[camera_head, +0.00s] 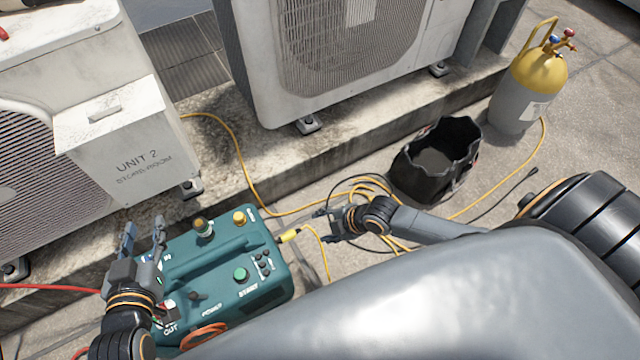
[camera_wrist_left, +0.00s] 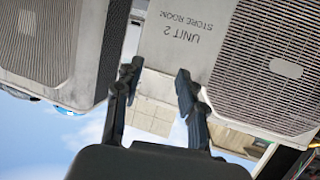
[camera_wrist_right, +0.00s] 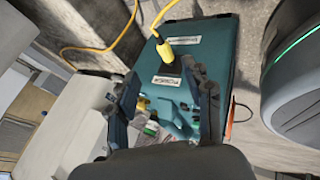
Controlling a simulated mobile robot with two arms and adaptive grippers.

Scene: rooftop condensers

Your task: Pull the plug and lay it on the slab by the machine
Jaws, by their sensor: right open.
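The yellow plug (camera_head: 290,236) sits in the right side of the teal machine (camera_head: 277,270), with a yellow cable running from it. In the right wrist view the plug (camera_wrist_right: 168,50) stands in the machine's labelled end face. My right gripper (camera_head: 323,226) is open and empty, just right of the plug and apart from it. Its fingers (camera_wrist_right: 163,82) point toward that face. My left gripper (camera_head: 144,236) is open and empty above the machine's left end; its fingers (camera_wrist_left: 157,70) also show spread in the left wrist view. The concrete slab (camera_head: 218,150) lies behind the machine, under the condensers.
The UNIT 2 condenser (camera_head: 130,140) and another condenser (camera_head: 340,50) stand on the slab. A black bucket (camera_head: 408,180) and a yellow-topped gas cylinder (camera_head: 517,95) stand at the right. Loose yellow cable (camera_head: 262,212) lies behind the plug. The slab between the condensers has bare room.

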